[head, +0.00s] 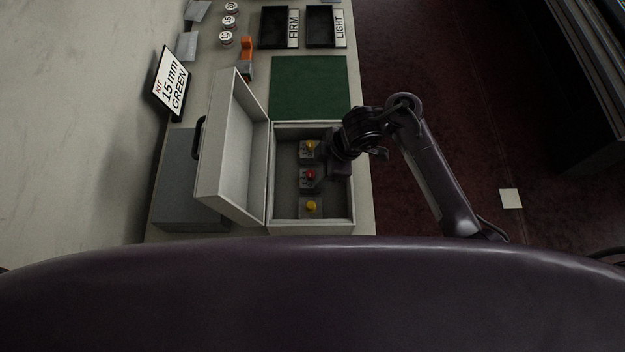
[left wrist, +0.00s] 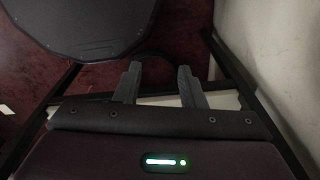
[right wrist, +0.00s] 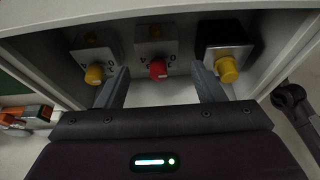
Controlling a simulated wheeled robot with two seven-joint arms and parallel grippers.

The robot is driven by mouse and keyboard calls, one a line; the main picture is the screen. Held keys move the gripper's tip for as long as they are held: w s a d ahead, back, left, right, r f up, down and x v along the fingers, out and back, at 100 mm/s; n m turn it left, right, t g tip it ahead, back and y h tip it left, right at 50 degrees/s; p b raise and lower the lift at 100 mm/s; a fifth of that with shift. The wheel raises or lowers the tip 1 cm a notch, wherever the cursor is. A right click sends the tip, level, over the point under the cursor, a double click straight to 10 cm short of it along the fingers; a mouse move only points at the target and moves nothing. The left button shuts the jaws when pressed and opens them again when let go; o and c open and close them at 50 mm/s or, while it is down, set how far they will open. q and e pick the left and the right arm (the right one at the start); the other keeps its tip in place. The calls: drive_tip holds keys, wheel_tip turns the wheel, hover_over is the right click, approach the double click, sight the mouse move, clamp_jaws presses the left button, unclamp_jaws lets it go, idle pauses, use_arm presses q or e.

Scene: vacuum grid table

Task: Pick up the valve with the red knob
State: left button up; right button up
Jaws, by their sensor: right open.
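The valve with the red knob (head: 309,175) is a small grey block in the middle of a row of three inside an open case. In the right wrist view its red knob (right wrist: 158,69) shows ahead, between the two fingers. One valve with a yellow knob (head: 309,147) sits above it in the head view, another (head: 311,208) below. My right gripper (right wrist: 161,82) is open and empty, at the case's right side. Contact with the red knob cannot be told. My left gripper (left wrist: 159,78) is open and empty, away from the valves; the head view does not show it.
The case (head: 354,215) has its lid (head: 232,150) raised on the left. Beyond it lie a green mat (head: 308,87), trays marked FIRM (head: 272,27) and LIGHT (head: 320,27), and an orange tool (head: 247,58).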

sight(311, 178)
drive_tip(key=shift+b+x, duration=0.55)
drive_tip(key=shift+x, duration=0.6)
drive_tip(key=b+x, duration=0.1)
drive_tip(key=x, duration=0.3)
drive_tip(key=shift+w+f, duration=0.1)
drive_tip(key=shift+f, duration=0.2)
use_arm(q)
drive_tip(key=f, duration=0.2)
drive_tip(key=w, duration=0.1)
drive_tip(key=shift+a+f, duration=0.25)
drive_tip(key=shift+f, duration=0.15)
use_arm(e)
drive_tip(key=shift+c, duration=0.4)
use_arm(q)
drive_tip(key=shift+s, duration=0.15)
use_arm(e)
drive_tip(key=shift+w, duration=0.1)
drive_tip(key=c, duration=0.8)
